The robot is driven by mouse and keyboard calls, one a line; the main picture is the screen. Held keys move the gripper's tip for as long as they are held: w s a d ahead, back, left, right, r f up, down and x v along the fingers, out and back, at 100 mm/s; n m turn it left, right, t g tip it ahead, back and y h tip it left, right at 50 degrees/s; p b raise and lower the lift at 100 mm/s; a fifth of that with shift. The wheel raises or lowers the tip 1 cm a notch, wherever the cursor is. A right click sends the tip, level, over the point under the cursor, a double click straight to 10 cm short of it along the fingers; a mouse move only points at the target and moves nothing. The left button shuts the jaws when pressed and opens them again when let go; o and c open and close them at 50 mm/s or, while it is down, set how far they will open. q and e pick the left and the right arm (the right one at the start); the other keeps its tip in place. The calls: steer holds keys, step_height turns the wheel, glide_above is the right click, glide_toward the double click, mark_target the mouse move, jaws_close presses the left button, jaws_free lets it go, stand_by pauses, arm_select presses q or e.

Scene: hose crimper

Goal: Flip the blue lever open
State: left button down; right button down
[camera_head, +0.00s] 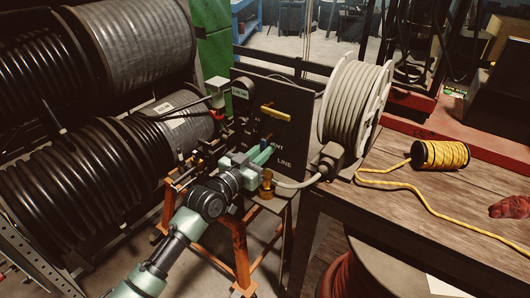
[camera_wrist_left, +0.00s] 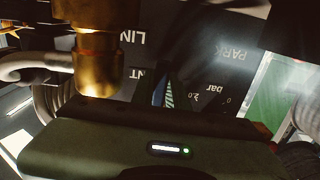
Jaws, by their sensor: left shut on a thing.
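My left gripper (camera_head: 262,155) reaches in front of the dark lettered panel (camera_head: 287,140) of the hose crimper. The panel, with its white lettering, also shows upside down in the left wrist view (camera_wrist_left: 205,60). The gripper's fingertips (camera_wrist_left: 165,88) are close together in the left wrist view, with a narrow blue sliver, apparently the blue lever (camera_wrist_left: 158,92), between them. The fingers hide most of the lever, so its angle cannot be told. My right gripper is in neither view.
A brass fitting (camera_wrist_left: 98,55) sits close beside the gripper. A yellow handle (camera_head: 275,113) is higher on the panel. A hose reel (camera_head: 352,100) and a wooden bench (camera_head: 400,195) with a yellow cord spool (camera_head: 440,155) stand right. Large black hose coils (camera_head: 75,170) fill the left.

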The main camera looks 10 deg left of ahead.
arm_select(q)
steer(key=c, duration=1.4)
jaws_free()
steer(key=b+v, duration=0.1)
steer(key=v, duration=0.7)
